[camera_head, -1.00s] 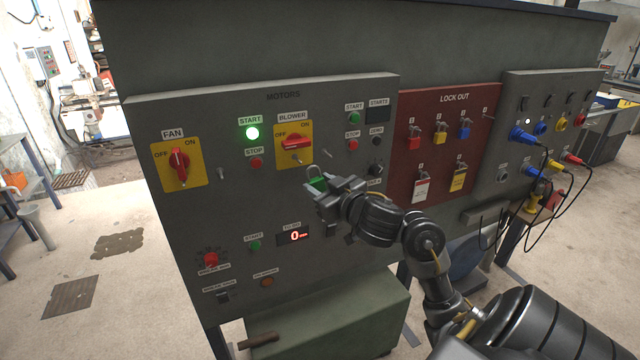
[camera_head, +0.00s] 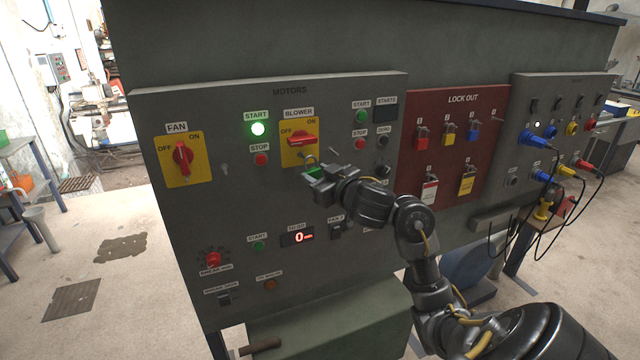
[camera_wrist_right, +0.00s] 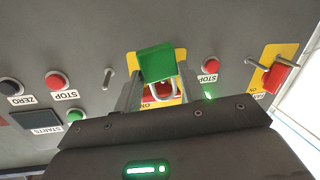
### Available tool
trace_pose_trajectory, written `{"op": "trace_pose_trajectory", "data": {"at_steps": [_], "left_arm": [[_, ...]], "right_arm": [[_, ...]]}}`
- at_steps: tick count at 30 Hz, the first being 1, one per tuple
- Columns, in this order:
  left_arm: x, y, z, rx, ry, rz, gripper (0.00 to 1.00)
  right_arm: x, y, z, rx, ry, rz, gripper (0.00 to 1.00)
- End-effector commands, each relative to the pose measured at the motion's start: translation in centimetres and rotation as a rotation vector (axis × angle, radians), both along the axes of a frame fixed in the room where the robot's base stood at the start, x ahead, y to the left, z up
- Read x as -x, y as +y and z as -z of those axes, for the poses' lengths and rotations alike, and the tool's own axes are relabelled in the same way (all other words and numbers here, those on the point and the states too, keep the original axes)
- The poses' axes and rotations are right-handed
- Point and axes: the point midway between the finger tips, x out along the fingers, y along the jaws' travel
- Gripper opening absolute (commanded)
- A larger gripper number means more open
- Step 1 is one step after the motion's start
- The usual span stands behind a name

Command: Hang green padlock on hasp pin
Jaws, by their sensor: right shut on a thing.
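The green padlock (camera_head: 313,170) is between the fingers of my right gripper (camera_head: 319,181), just below and slightly right of the BLOWER switch (camera_head: 300,141) in the head view. Its shackle points up, toward the switch's lower edge. In the right wrist view, the padlock (camera_wrist_right: 156,63) is between the fingertips, its silver shackle overlapping the yellow switch plate. Whether it touches the panel is unclear. A small metal pin (camera_head: 334,151) sticks out right of the BLOWER switch; it also shows in the right wrist view (camera_wrist_right: 107,78). Another pin (camera_head: 224,168) is beside the FAN switch (camera_head: 182,157). My left gripper is out of view.
The grey MOTORS panel (camera_head: 230,115) has START and STOP buttons close around the gripper. The red LOCK OUT board (camera_head: 450,150) to the right holds several other padlocks and tags. A green box-shaped housing (camera_head: 340,325) stands below the panel.

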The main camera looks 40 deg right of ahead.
Motion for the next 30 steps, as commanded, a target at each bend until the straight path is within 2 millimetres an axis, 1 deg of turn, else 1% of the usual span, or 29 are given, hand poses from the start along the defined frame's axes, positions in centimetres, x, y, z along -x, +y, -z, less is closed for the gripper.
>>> {"op": "trace_pose_trajectory", "data": {"at_steps": [1, 15, 23, 30], "left_arm": [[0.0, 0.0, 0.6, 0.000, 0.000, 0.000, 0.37], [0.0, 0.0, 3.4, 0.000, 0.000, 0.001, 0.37], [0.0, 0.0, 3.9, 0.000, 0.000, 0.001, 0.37], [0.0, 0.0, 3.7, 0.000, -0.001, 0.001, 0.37]], "right_arm": [[-0.3, -0.1, 0.2, 0.000, -0.002, 0.001, 0.11], [-3.1, -1.1, 0.5, 0.001, -0.001, 0.000, 0.11], [-3.9, -1.4, 0.8, 0.000, -0.001, 0.000, 0.11], [-4.2, -1.4, 1.0, 0.001, -0.001, -0.001, 0.10]]}}
